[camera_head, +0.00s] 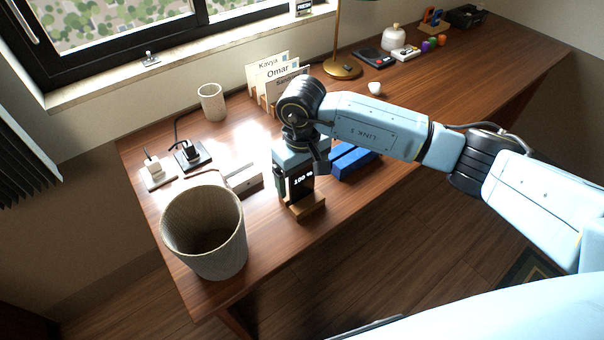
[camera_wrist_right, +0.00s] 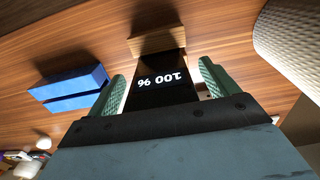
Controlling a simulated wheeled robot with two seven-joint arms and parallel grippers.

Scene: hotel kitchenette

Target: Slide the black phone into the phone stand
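The black phone (camera_head: 301,186) is upright, its lit screen reading "100 %". Its lower end meets the small wooden phone stand (camera_head: 309,210) near the table's front edge; how deep it sits in the slot is hidden. My right gripper (camera_head: 300,172) points down around the phone's upper part. In the right wrist view, its green fingers (camera_wrist_right: 163,85) are on either side of the phone (camera_wrist_right: 158,92), with narrow gaps between them and its edges. The wooden stand (camera_wrist_right: 158,41) shows beyond the phone. My left gripper is not in view.
A blue slotted block (camera_head: 352,161) lies right of the stand. A card holder (camera_head: 270,90), a cup (camera_head: 211,102) and plugged chargers (camera_head: 190,155) are farther back.

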